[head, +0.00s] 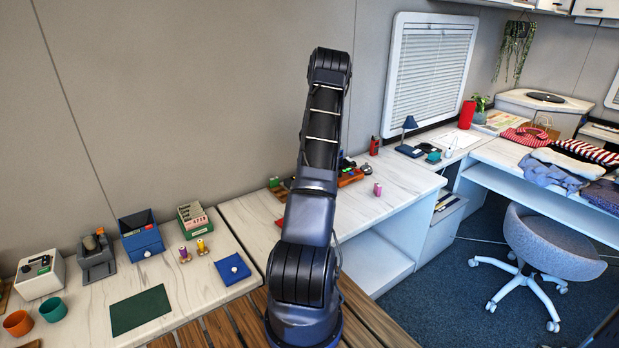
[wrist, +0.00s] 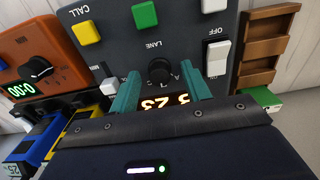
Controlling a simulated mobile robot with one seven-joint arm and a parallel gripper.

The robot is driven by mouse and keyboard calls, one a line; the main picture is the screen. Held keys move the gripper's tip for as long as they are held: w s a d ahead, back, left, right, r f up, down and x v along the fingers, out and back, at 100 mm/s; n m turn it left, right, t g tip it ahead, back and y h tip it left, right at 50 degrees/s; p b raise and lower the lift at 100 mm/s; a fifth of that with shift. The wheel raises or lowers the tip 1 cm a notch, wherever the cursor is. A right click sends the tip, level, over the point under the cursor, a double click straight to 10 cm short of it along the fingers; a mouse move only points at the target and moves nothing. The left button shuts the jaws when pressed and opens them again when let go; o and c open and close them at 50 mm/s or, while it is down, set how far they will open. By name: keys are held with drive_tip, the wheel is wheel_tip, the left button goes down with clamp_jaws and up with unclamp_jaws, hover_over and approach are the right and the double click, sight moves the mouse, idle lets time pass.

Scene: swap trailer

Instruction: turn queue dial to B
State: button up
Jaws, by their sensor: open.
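The queue dial looks to be the small black round dial (wrist: 159,68) on a dark grey panel (wrist: 118,42) in the wrist view, below the word LANE. Part of a letter shows at its right; its pointer and other letters are unclear or hidden. My gripper (wrist: 160,75) is open, one teal finger on each side of the dial. I cannot tell whether the fingers touch it. A lit display (wrist: 165,102) below the dial is partly covered by the gripper. In the head view my arm hides the gripper and most of the panel.
The panel also has a yellow button (wrist: 85,32), a green button (wrist: 144,15) and a white switch (wrist: 216,56). An orange timer (wrist: 62,42) with a black knob stands left, and a brown rack (wrist: 265,42) right. A pink item (head: 377,189) stands on the counter.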

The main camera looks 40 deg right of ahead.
wheel_tip(320, 180, up, 11)
idle(0.6)
idle(0.4)
drive_tip(key=s+a+r+t+h, duration=0.1)
drive_tip(key=s+a+r, duration=0.3)
drive_tip(key=a+r, duration=0.5)
drive_tip(key=s+a+r, duration=0.3)
drive_tip(key=a+r, duration=0.5)
drive_tip(key=a, duration=0.2)
drive_tip(key=s+a+r+t+h, duration=0.1)
drive_tip(key=s+a+r, duration=0.3)
drive_tip(key=a+r, duration=0.5)
drive_tip(key=s+a+r+t+y, duration=0.1)
drive_tip(key=s+a, duration=0.7)
drive_tip(key=s, duration=0.5)
drive_tip(key=s+a+r+t+y, duration=0.1)
drive_tip(key=s+a, duration=0.8)
drive_tip(key=s, duration=0.5)
drive_tip(key=shift+s+a+t, duration=0.2)
drive_tip(key=shift+a+t, duration=0.1)
